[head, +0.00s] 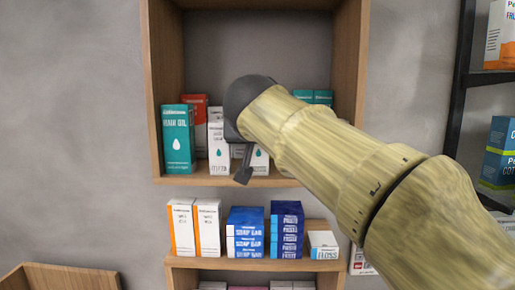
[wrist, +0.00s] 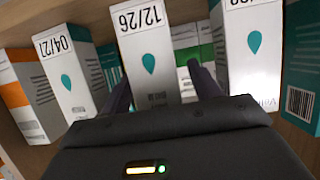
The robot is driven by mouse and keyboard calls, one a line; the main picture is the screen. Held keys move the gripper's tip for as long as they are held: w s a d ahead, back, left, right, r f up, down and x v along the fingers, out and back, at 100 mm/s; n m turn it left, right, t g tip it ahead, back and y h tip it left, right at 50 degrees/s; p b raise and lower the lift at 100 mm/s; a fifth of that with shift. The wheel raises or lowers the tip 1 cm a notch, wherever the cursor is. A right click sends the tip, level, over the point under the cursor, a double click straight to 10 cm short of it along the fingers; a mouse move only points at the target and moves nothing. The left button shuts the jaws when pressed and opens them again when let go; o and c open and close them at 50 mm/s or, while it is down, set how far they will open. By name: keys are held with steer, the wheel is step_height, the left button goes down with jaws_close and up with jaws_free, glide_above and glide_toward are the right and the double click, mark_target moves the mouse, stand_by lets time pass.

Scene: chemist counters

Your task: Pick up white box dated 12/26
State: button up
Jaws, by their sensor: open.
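The white box dated 12/26 (wrist: 148,58) stands in the upper middle of the wrist view, with a teal drop on its face. My gripper (wrist: 162,88) is open, with one dark finger on either side of this box's lower part in the picture. The fingertips are partly hidden by the box, and I cannot tell whether they touch it. In the head view my gripper (head: 243,172) is at the front of the upper shelf, covering part of the white boxes there. I cannot tell which of those carries the date 12/26.
A white box dated 04/27 (wrist: 62,75) stands left of it, and another white drop box (wrist: 250,50) stands close on the right. A teal hair oil box (head: 178,142) is at the shelf's left. The wooden shelf's side walls (head: 346,75) bound the space.

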steer(key=shift+c, duration=0.4)
steer(key=c, duration=1)
steer(key=shift+r, duration=0.15)
step_height(320, 180, up, 10)
steer(key=shift+f+p, duration=0.1)
steer(key=shift+p, duration=0.6)
